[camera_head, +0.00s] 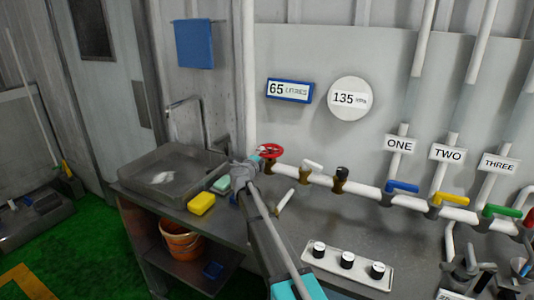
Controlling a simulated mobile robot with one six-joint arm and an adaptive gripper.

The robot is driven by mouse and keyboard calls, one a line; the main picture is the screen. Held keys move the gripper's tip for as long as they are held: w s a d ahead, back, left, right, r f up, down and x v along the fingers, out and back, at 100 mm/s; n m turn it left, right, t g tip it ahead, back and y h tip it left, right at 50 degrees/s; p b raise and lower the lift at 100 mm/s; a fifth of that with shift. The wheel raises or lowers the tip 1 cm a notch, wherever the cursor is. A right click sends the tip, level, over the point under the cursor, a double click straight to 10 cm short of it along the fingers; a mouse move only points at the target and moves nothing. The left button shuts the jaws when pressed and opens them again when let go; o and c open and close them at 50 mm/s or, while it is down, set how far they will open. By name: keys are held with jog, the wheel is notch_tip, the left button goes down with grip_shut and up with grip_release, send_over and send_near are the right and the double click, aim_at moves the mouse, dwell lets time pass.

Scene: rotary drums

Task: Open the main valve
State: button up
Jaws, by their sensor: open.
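A red handwheel valve (270,151) sits at the left end of the white horizontal pipe (358,190), behind the counter. No label reading main valve shows. My gripper (257,162) is at the far end of my arm, just left of and below the red wheel. It is open, small in the view and partly hidden by its own wrist. The tips seem close to the wheel's left rim, but I cannot tell whether they touch it. The wheel is not gripped.
Right along the pipe are a white-handled valve (313,166), a black-knobbed valve (342,174), and blue (402,187), yellow (452,199) and green (502,211) lever valves. A sink (172,172), yellow sponge (201,203) and knob panel (346,263) flank my arm.

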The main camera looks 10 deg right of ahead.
jog(key=shift+x, duration=1.5)
